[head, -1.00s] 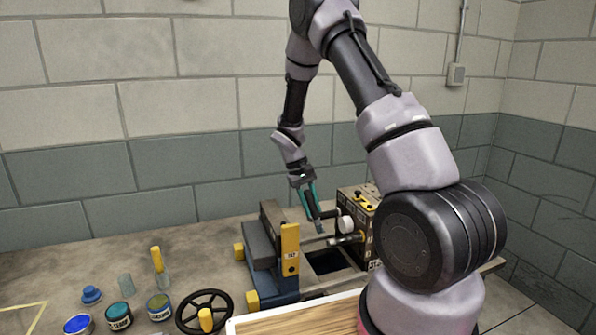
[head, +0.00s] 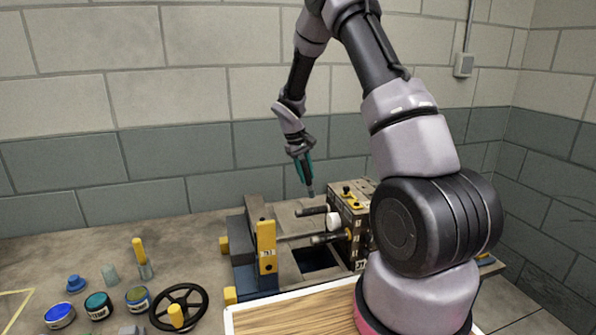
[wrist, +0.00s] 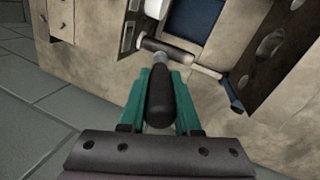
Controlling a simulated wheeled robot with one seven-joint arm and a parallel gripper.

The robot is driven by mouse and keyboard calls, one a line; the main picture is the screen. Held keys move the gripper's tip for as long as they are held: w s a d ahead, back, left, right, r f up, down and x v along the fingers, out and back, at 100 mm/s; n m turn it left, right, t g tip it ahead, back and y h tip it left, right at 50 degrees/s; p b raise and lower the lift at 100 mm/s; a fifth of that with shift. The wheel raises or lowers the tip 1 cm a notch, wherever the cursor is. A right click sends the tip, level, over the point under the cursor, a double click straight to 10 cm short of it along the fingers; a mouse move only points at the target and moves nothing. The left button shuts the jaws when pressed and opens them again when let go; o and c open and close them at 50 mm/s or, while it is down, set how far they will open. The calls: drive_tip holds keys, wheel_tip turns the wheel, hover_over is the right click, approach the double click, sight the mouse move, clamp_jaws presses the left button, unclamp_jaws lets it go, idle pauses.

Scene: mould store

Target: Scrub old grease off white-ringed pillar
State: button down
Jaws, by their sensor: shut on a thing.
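My gripper (head: 304,172) is shut on a dark-handled tool (wrist: 158,100) with a grey end, pointing down. In the head view the tool's tip is above the opened mould, apart from the pillars. Several pillars stick out sideways from the right mould block (head: 350,222): a dark one (head: 312,211), one with a broad white end (head: 334,222) and a lower one with a dark sleeve (head: 326,239). I cannot make out grease.
The left mould half (head: 245,252) has a yellow plate. A dark opening (head: 316,259) lies between the halves. Jars (head: 98,306), a black handwheel (head: 180,307) and a yellow-handled brush (head: 140,255) stand at left. A wood-topped tray (head: 300,318) is in front.

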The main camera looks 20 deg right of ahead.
drive_tip(key=d+f, duration=0.3)
drive_tip(key=d, duration=0.2)
drive_tip(key=a+r, duration=0.3)
drive_tip(key=a, duration=0.6)
drive_tip(key=shift+a+r, duration=0.2)
drive_tip(key=shift+r, duration=0.15)
